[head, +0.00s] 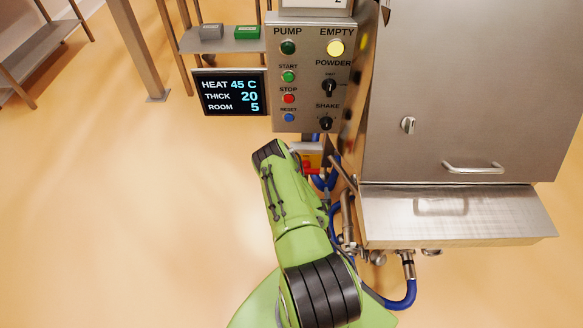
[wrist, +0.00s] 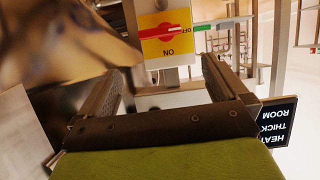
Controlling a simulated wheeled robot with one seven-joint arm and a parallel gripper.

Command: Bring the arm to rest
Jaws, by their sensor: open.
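My green arm reaches forward from the bottom of the head view, left of the steel hopper. My gripper (wrist: 163,72) is open in the wrist view, with its two fingers spread and nothing visible between them. In the head view its end is mostly hidden by my arm. Beyond the fingers is a yellow plate with a red rotary switch (wrist: 165,32), seen upside down. The switch also shows in the head view (head: 311,161), partly covered. I cannot tell the gap between fingers and switch.
The control panel (head: 308,75) stands ahead, with a lit yellow EMPTY lamp (head: 336,48). A display (head: 233,93) reads HEAT 45 C, THICK 20, ROOM 5. The hopper's steel tray (head: 455,217) and blue hoses (head: 404,300) are right of my arm.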

